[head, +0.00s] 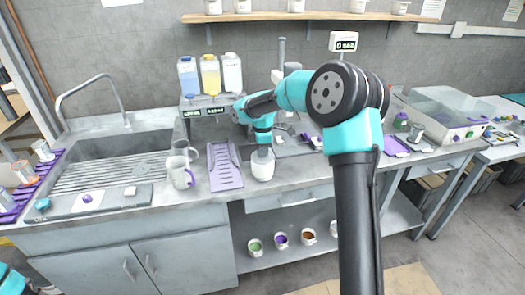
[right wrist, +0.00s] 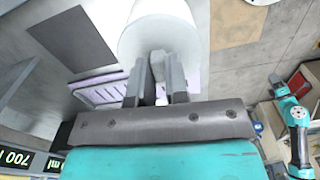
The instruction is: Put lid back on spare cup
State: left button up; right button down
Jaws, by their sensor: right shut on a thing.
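My right gripper (head: 262,150) points down at the counter in the middle of the head view, shut on a white, rounded cup (head: 262,168). The right wrist view shows the two fingers (right wrist: 157,85) close together against the white cup (right wrist: 160,25), with a narrow white part between them. I cannot tell whether that part is a handle, the rim or a lid. The cup's opening is hidden, and no separate lid can be made out for certain. A small white piece (head: 130,191) lies on the grey strip by the sink. My left gripper is not in view.
A purple ramp-like rack (head: 225,168) stands left of the cup, with mugs (head: 180,172) beside it. Bottles (head: 210,74) stand on a raised dispenser behind. Several small cups (head: 281,240) sit on the lower shelf. The sink (head: 110,160) is at left; a clear-covered machine (head: 450,108) is at right.

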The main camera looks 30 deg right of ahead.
dwell(0.3)
jog(key=c, duration=1.1)
grip_release()
jog(key=shift+o, duration=0.6)
jog(key=o, duration=0.4)
jog(key=shift+r, duration=0.1)
jog(key=shift+r, duration=3.4)
grip_shut()
